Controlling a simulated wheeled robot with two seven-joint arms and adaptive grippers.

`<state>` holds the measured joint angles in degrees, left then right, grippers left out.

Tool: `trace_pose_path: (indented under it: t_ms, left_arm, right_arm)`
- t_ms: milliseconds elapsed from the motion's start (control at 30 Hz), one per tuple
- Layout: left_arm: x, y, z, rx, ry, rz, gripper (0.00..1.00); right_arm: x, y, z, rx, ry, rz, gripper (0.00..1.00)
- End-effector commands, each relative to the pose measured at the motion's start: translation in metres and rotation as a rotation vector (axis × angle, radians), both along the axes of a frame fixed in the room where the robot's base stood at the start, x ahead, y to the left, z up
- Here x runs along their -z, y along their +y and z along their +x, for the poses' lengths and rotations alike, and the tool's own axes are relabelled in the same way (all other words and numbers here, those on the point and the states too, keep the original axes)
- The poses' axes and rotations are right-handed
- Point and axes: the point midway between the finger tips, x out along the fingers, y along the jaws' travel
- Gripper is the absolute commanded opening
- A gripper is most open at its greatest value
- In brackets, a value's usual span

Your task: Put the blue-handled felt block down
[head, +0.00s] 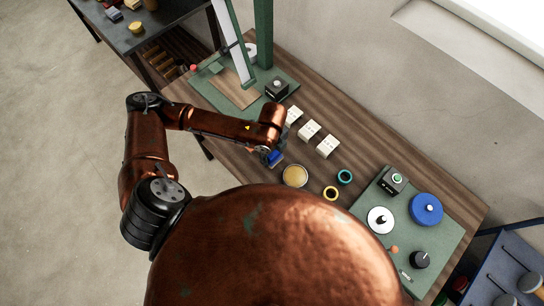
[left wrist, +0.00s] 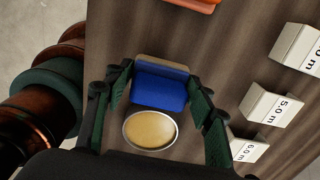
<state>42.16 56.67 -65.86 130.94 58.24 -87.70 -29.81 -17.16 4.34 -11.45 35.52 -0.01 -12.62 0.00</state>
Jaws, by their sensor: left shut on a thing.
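The blue-handled felt block (head: 275,158) is at the left gripper, above or on the brown table near its front edge. In the left wrist view its blue handle (left wrist: 160,90) sits between the fingers, with a tan felt strip on the far side. My left gripper (left wrist: 158,80) is shut on it; its dark green fingers flank the handle. Whether the block touches the table is unclear. A round dish (head: 295,176) with a yellowish inside is close by; it also shows in the left wrist view (left wrist: 150,131), nearer the palm than the block. My right gripper is not in view.
Several white labelled blocks (head: 309,130) stand in a row behind the gripper. A green mat (head: 433,254) with equipment covers the right end. Bare wood lies around the dish.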

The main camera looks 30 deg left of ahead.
Motion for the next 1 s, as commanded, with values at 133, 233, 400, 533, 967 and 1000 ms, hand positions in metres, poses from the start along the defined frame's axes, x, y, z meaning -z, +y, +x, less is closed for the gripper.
trace_pose_path:
  t_ms: [133,233,400,533,967,1000]
  left_arm:
    - [0.016,0.005,0.003,-0.003,0.005,0.002,0.31]
    - [0.028,0.005,0.004,-0.003,0.003,0.002,0.31]
    - [0.033,0.005,0.004,-0.001,0.0,0.001,0.31]
    - [0.034,0.005,0.004,-0.001,0.001,0.001,0.55]
    - [0.033,0.005,0.004,-0.002,0.001,0.001,0.68]
    - [0.034,0.005,0.004,-0.002,0.001,0.001,0.68]
  right_arm:
    - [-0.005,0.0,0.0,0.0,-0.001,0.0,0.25]
    - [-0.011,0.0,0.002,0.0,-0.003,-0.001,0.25]
    - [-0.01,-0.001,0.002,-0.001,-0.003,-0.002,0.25]
    - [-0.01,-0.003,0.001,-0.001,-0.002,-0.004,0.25]
    - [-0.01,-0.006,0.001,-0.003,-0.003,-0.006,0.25]
    - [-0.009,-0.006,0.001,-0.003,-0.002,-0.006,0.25]
